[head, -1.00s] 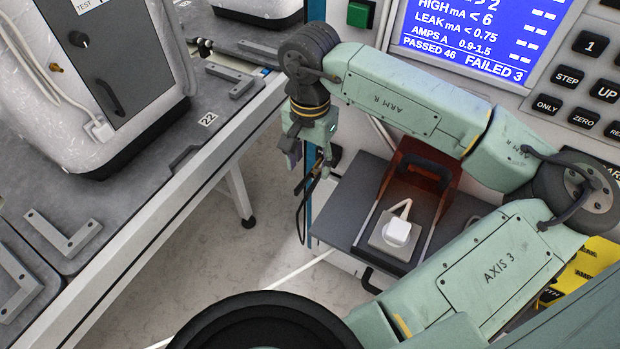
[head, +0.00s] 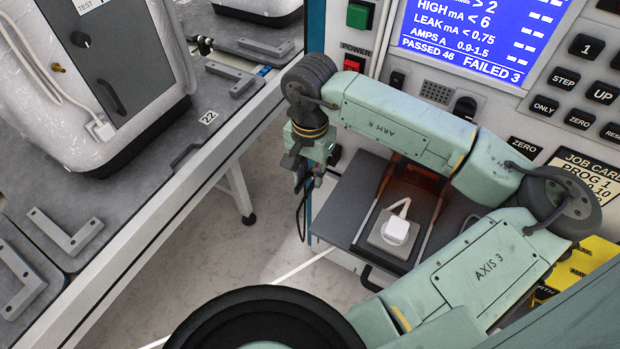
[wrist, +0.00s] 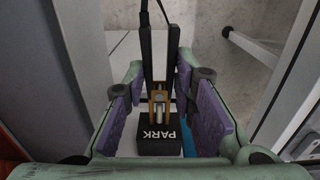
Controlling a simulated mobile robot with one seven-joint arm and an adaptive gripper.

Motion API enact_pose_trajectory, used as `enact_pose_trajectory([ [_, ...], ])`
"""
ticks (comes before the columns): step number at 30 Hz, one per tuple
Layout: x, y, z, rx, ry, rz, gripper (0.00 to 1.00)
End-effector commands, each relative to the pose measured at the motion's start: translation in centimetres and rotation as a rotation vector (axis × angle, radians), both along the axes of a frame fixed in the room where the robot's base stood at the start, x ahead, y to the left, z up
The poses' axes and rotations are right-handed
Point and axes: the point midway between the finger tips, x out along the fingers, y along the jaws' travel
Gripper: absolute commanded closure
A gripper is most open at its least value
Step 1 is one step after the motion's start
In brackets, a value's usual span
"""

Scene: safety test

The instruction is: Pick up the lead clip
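The lead clip (wrist: 158,103) shows in the wrist view, with two long black handles and brass-coloured jaws. It is at a black block marked PARK (wrist: 158,138), with a black lead running up from it. My gripper (wrist: 161,88) is open, its purple-padded fingers on either side of the clip. Gaps show between the pads and the clip, so I see no grip on it. In the head view my gripper (head: 308,172) points down at the left end of the test panel, and it hides most of the clip.
A grey shelf (head: 340,212) with a white plug in a socket and a reddish cover is just right of my gripper. The panel (head: 437,92) rises behind. A bench (head: 150,215) with metal brackets and a white appliance is at left. Floor shows between.

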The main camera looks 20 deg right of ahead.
Motion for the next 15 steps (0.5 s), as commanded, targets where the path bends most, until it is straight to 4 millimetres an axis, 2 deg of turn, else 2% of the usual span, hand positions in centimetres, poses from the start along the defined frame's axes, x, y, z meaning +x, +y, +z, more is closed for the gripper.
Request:
enact_pose_trajectory([
  [8,-0.02,-0.03,0.02,-0.001,0.001,0.000,0.97],
  [15,0.01,-0.04,0.21,-0.001,0.000,0.000,0.97],
])
